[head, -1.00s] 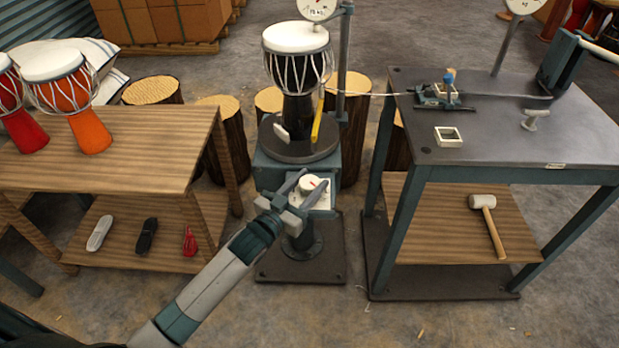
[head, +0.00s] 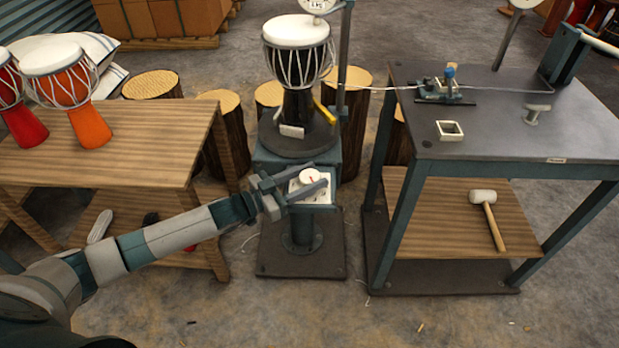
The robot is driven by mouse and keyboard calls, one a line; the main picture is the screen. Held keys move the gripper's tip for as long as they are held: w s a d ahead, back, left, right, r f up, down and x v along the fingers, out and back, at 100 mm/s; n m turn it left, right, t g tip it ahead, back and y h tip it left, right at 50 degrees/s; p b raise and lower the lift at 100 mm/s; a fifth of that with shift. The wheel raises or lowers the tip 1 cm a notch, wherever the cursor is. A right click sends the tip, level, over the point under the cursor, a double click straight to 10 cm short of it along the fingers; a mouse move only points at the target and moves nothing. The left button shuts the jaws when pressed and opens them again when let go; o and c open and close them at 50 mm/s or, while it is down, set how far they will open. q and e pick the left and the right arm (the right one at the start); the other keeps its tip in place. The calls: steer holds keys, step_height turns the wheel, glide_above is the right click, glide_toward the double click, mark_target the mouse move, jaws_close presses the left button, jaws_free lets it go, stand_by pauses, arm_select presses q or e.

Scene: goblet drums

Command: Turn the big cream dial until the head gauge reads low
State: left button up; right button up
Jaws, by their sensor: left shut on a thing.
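The big cream dial (head: 310,176) with a red mark sits on a pale plate (head: 322,194) on the front of the teal drum stand (head: 267,165). My left gripper (head: 306,182) is shut on the dial, one finger along its far side and one along its near side. The wrist comes in from the left. The head gauge (head: 318,5) is at the top of the stand's post, cut off by the picture edge; its reading cannot be made out. The goblet drum (head: 298,60), black with a white head, stands upright on the stand's round plate. My right gripper is out of view.
A wooden table (head: 150,150) with red and orange drums stands left, close to my left arm. A dark-topped workbench (head: 500,130) stands right, with a mallet (head: 487,215) on its lower shelf. Several log stumps (head: 222,130) stand behind. The floor in front is clear.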

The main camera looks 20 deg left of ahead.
arm_select(q)
steer(key=shift+r, duration=0.1)
steer(key=o, duration=1)
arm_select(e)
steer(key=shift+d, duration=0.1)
arm_select(q)
steer(key=v, duration=1.7)
steer(key=shift+s+a, duration=0.1)
steer(key=shift+a, duration=0.15)
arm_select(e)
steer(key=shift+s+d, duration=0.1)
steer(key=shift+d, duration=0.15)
